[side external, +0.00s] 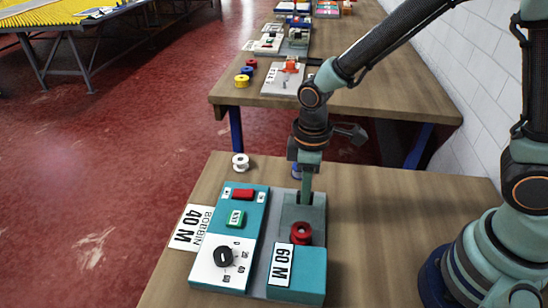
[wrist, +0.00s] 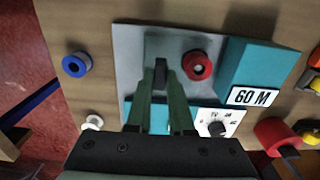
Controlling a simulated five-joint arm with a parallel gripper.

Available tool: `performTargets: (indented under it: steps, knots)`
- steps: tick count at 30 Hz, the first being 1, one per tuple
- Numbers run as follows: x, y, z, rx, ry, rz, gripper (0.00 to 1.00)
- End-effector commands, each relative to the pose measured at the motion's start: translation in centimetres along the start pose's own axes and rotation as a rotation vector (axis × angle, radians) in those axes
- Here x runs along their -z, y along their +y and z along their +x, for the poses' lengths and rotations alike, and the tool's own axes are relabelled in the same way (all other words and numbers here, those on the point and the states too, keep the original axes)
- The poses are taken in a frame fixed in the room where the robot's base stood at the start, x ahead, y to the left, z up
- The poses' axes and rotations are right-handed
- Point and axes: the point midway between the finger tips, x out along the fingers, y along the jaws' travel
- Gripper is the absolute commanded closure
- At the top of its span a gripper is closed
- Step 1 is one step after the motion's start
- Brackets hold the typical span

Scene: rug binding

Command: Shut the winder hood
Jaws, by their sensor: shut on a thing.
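The teal winder sits on the near bench, with a control panel (side external: 230,235) and a block marked 60 M (side external: 297,270). A grey-green part (side external: 317,212), which looks like the hood, is behind the red bobbin (side external: 301,233). My gripper (side external: 306,193) points down at this part. In the wrist view, my gripper (wrist: 160,86) has its fingers closed around a small dark upright tab (wrist: 160,70). The red bobbin (wrist: 197,65) is just right of the fingers there, apart from them. The fingers hide part of the panel and hood; the hood's hinge is not clear.
A white bobbin (side external: 240,163) and a blue bobbin (wrist: 76,65) stand on the bench behind the winder. A card reading 40 M BOBBIN (side external: 190,228) lies left of it. The bench (side external: 370,225) is bare to the right. A second bench (side external: 385,85) stands behind.

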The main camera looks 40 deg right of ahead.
Motion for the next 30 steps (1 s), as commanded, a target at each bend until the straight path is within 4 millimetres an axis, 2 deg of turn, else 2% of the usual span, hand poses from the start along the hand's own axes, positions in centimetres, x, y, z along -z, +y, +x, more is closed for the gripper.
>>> performTargets:
  steps: [3,6,10,17,18,20,21,30]
  knots:
    - [0.2,-2.5,-0.1,-0.002,0.006,-0.008,1.00]
    - [0.2,-3.8,-0.2,-0.003,0.007,-0.005,1.00]
    - [0.2,-4.5,-0.1,-0.002,0.006,-0.003,1.00]
    - [0.1,-4.7,-0.1,-0.002,0.004,-0.005,1.00]
    - [0.1,-4.7,-0.1,-0.001,0.004,-0.005,0.75]
    - [0.1,-4.6,-0.1,-0.001,0.003,-0.004,0.52]
    - [0.1,-4.6,-0.1,-0.001,0.003,-0.004,0.50]
    - [0.1,-4.5,-0.1,-0.001,0.003,-0.001,0.50]
